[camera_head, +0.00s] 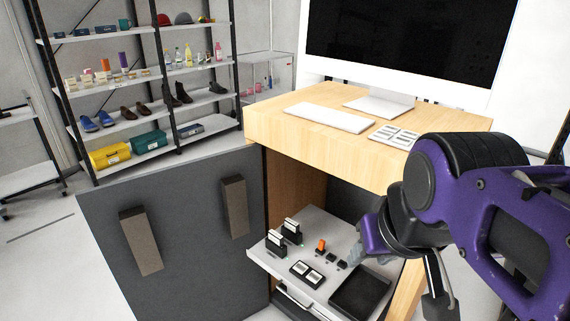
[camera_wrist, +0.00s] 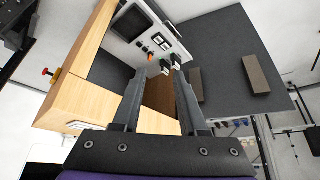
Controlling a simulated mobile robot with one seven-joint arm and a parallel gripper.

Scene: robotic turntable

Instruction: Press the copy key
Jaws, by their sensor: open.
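No lettering is readable, so I cannot tell which key is the copy key. A small pad with several light keys (camera_head: 394,136) lies on the wooden desk top, right of the white keyboard (camera_head: 329,117). A pull-out grey panel (camera_head: 262,256) below the desk carries two white keys in a black frame (camera_head: 307,273), an orange switch (camera_head: 321,245) and small black buttons (camera_head: 337,261). The white keys also show in the wrist view (camera_wrist: 165,28). My gripper (camera_wrist: 157,68) is open and empty, its fingers apart, pointing toward the panel area. In the head view my arm hides part of the desk's right side.
Two black slotted devices with white cards (camera_head: 284,238) stand at the panel's back left, and a black tray (camera_head: 360,293) at its right. A monitor (camera_head: 400,40) stands on the desk. A dark cabinet door (camera_head: 185,230) with two handles is at left. A red button (camera_wrist: 47,72) shows beside the desk.

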